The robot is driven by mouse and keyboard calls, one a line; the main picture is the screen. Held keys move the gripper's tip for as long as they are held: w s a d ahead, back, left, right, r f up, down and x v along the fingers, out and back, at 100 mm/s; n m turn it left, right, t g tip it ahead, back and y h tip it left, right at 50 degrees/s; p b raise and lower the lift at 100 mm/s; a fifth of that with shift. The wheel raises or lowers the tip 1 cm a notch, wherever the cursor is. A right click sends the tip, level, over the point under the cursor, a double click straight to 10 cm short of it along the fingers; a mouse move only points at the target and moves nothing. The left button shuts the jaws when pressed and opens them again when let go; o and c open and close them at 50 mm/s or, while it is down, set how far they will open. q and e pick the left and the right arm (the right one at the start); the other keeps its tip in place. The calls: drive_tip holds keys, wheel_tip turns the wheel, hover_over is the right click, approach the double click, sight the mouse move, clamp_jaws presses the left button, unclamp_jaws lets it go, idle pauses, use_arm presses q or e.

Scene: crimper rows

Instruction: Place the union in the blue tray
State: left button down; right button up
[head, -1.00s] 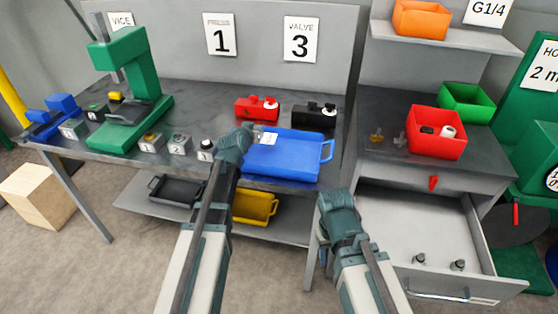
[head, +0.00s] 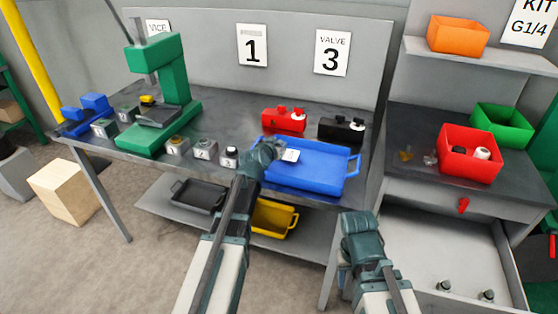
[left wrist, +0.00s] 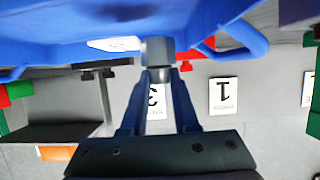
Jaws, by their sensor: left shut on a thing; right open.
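My left gripper (head: 276,147) is at the left end of the blue tray (head: 325,183), beside the tray's white label. In the left wrist view, whose picture is upside down, its fingers (left wrist: 159,75) are shut on a grey metal union (left wrist: 157,52). The union is close to the blue tray (left wrist: 60,25); I cannot tell whether they touch. In the head view the union is mostly hidden by the gripper. My right gripper (head: 362,225) is open and empty in front of the bench, left of the open drawer; its fingertips are hard to see.
A red valve block (head: 284,121) and a black one (head: 342,130) stand behind the tray. A green press (head: 165,90) and small numbered grey blocks (head: 204,149) are to the left. A red bin (head: 470,160) sits on the right cabinet above an open drawer (head: 415,250).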

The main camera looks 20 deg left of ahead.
use_arm(q)
drive_tip(key=shift+f+b, duration=1.75)
drive_tip(key=shift+f, duration=0.05)
drive_tip(key=shift+f, duration=0.25)
drive_tip(key=c, duration=0.7)
unclamp_jaws()
drive_tip(key=shift+r, duration=0.1)
drive_tip(key=shift+o, duration=0.2)
drive_tip(key=shift+r, duration=0.15)
drive_tip(key=p+v, duration=0.4)
drive_tip(key=v, duration=0.8)
drive_tip(key=shift+p, duration=0.3)
